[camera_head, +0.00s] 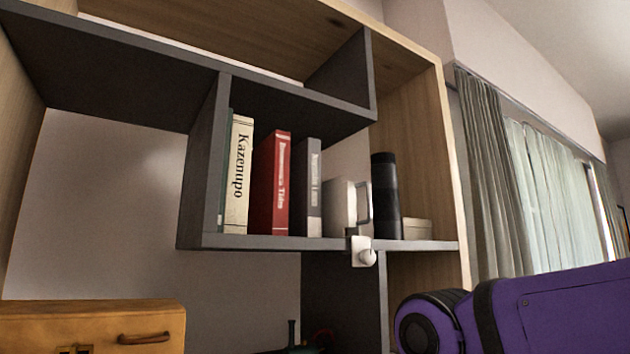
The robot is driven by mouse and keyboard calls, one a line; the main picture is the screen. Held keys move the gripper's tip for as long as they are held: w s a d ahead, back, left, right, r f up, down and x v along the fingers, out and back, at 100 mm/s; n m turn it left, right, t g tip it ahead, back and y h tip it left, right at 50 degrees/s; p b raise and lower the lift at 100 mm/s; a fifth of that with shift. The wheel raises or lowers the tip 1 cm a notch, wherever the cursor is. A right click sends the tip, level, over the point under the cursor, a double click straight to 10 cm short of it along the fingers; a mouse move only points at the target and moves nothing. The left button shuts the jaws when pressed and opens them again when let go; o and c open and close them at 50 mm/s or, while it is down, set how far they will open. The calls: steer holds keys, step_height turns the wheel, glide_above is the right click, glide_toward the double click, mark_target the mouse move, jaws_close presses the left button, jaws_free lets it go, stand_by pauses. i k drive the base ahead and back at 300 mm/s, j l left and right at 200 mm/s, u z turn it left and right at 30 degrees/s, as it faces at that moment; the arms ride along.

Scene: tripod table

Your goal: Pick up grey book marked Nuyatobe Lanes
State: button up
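The grey book (313,187) stands upright on the middle shelf, its spine facing out. Its pale vertical lettering is too blurred to read in full. A red book (274,184) stands to its left, and a pale, whitish block-shaped object (338,206) stands to its right. Only a purple part of my arm shows at the lower right, below and to the right of the shelf. My gripper is not in view, so I cannot see whether it is open or shut.
A cream book marked Kazenupo (238,175) stands by the dark left divider. A black cylinder (385,195) and a small beige box (417,229) are to the right. A white knobbed object (361,252) hangs at the shelf edge (275,243). A tan case (90,325) is lower left.

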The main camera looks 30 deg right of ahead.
mark_target(304, 196)
steer(key=j+z, duration=0.15)
steer(key=z, duration=1.25)
steer(key=k+j+z, duration=0.25)
